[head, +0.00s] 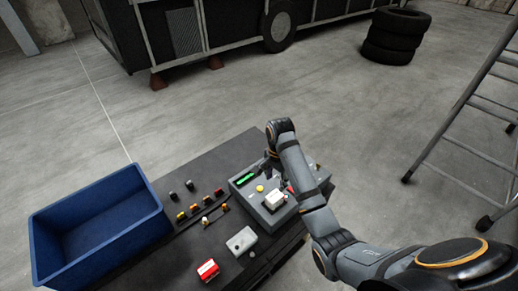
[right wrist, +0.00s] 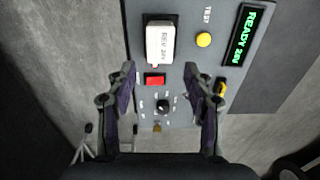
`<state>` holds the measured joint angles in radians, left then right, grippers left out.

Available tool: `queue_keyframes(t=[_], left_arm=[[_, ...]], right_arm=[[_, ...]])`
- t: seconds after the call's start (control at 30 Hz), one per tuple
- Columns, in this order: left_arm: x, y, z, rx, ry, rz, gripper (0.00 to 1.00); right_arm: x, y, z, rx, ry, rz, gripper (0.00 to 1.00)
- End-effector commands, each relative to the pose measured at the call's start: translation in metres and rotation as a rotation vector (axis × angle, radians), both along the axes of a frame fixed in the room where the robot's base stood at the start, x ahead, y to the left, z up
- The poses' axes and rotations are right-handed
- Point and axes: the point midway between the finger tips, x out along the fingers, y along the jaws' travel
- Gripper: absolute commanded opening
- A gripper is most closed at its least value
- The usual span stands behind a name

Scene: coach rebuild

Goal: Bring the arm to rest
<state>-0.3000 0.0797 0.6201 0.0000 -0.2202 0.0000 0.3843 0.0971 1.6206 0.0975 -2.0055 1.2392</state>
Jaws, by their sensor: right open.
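My right arm comes in from the lower right of the head view and reaches over a grey test box (head: 247,200) on the dark bench. Its right gripper (head: 272,168) is small and dark there, over the box's far part. In the right wrist view the two fingers of this gripper (right wrist: 159,78) are spread apart with nothing between them. Beyond them is the box's panel (right wrist: 180,90), with a white labelled block (right wrist: 159,42), a red button (right wrist: 155,79), a black knob (right wrist: 162,106) and a yellow button (right wrist: 204,40). A green display (right wrist: 246,36) reads READY. My left gripper is out of view.
A blue bin (head: 100,215) stands at the bench's left end. Several small coloured parts (head: 194,207), a white box (head: 241,241) and a red block (head: 208,269) lie on the bench. A ladder (head: 452,130) stands at right; stacked tires (head: 396,35) and a coach are behind.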

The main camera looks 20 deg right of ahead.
Motion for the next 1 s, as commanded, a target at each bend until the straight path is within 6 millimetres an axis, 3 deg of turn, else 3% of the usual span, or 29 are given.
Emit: queue_keyframes(t=[0.13,0.23,0.4,0.5,0.77,1.0], left_arm=[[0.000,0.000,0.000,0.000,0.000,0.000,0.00],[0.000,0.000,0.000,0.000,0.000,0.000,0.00],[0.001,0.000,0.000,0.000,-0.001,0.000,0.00],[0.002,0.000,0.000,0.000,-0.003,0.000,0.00],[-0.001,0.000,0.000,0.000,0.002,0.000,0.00],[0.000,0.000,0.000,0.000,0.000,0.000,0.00]], right_arm=[[-0.002,0.000,-0.002,-0.001,-0.001,0.008,0.52],[-0.018,-0.001,-0.015,-0.012,-0.017,0.097,0.52],[-0.078,-0.001,-0.045,-0.070,-0.098,0.474,0.52],[-0.107,0.000,-0.050,-0.109,-0.136,0.670,0.52],[-0.162,0.003,-0.041,-0.197,-0.191,1.034,0.52],[-0.200,0.007,-0.022,-0.275,-0.224,1.305,0.52]])
